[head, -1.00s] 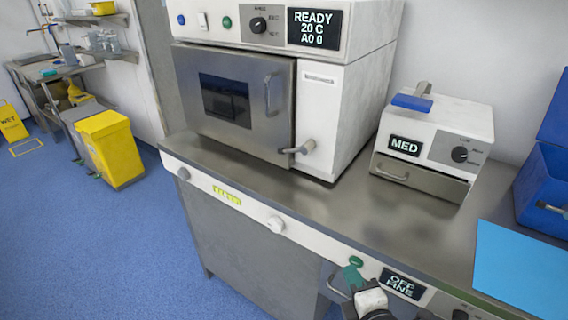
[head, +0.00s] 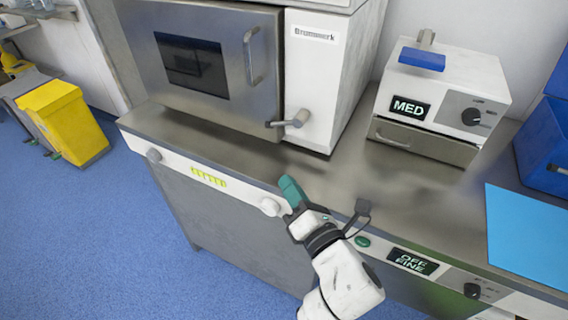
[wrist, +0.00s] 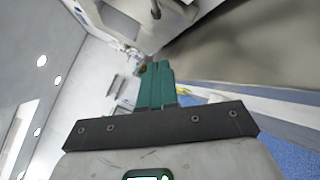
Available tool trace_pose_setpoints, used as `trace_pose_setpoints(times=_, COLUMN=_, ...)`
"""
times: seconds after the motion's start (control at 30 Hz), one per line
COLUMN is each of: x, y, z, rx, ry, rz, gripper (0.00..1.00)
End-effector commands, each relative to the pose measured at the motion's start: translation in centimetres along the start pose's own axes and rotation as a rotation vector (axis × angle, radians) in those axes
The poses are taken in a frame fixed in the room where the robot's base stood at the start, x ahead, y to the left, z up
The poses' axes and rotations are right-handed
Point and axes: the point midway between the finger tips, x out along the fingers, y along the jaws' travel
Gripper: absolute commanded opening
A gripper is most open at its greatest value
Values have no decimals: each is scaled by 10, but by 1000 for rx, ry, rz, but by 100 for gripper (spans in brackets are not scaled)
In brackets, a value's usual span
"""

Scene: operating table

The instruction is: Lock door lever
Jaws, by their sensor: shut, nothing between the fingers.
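The door lever (head: 292,119) is a grey handle on the white front panel, just right of the lower edge of the steel oven door (head: 150,58). It points out to the left across the door's edge. The door looks closed, with a dark window and a vertical pull handle. My gripper (head: 287,186) has green fingers, shut and empty, over the front edge of the worktop. It is below the lever and apart from it. In the wrist view the green fingers (wrist: 156,85) are together, and a blurred part of the machine is beyond them.
The steel worktop (head: 410,195) is clear in front of the machine. A MED box (head: 443,88) stands to the right, with a light blue sheet (head: 525,235) and a blue crate (head: 545,150) beyond.

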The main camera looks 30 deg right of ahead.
Motion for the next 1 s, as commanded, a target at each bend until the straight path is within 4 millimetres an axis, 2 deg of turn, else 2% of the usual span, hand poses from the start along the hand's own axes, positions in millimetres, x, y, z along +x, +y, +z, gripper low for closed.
trace_pose_setpoints(times=0.47, x=88, y=0, z=1, rx=1, ry=-2, rz=1, gripper=0)
trace_pose_setpoints(times=0.5, x=93, y=3, z=6, rx=2, ry=-2, rz=-1, gripper=0)
trace_pose_setpoints(times=0.7, x=110, y=2, z=25, rx=3, ry=-1, rz=-2, gripper=0)
trace_pose_setpoints(times=1.0, x=116, y=-1, z=28, rx=3, ry=1, rz=-2, gripper=0)
